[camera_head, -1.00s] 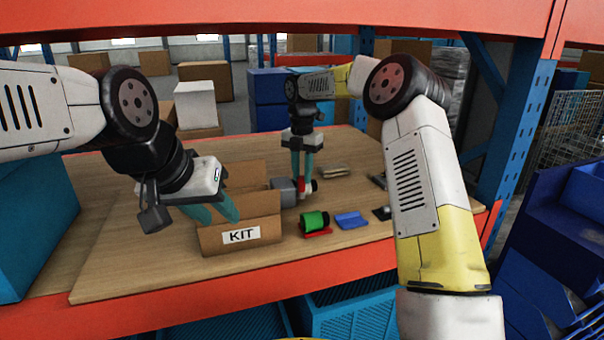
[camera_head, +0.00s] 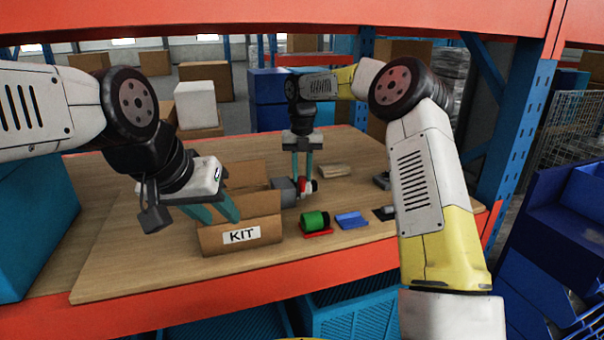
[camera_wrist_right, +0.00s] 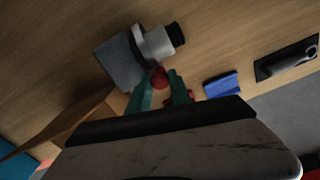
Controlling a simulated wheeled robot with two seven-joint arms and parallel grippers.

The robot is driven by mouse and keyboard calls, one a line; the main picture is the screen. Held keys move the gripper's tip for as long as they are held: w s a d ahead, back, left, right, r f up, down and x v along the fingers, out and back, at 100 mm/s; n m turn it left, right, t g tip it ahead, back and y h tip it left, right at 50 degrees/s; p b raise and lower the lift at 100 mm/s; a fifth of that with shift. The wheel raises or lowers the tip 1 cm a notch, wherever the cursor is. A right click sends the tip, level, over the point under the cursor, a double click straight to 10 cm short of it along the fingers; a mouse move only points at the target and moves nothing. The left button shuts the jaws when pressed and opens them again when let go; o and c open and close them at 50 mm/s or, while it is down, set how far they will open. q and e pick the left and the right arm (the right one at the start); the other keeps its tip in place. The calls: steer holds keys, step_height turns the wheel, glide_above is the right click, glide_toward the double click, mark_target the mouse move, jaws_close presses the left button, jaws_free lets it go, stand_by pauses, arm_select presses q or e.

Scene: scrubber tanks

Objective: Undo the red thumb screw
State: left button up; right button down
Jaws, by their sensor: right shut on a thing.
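The red thumb screw (camera_wrist_right: 158,76) sits on the side of a grey and white metal unit (camera_wrist_right: 122,62) in the right wrist view. The unit (camera_head: 284,188) stands on the bench, right of the KIT box. My right gripper (camera_head: 302,177) points down there with its fingertips at the screw. In the right wrist view its teal fingers (camera_wrist_right: 162,84) are shut on the screw, which is partly hidden between the tips. My left gripper (camera_head: 217,216) is open and empty, its fingers apart over the left side of the KIT box (camera_head: 212,243).
A tan piece (camera_head: 333,171) lies behind. A teal crate (camera_head: 35,225) stands left. The bench's front left is clear.

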mark_target(302, 177)
steer(key=shift+w, duration=0.1)
steer(key=c, duration=1.2)
jaws_free()
step_height(302, 177, up, 8)
steer(key=shift+f, duration=0.1)
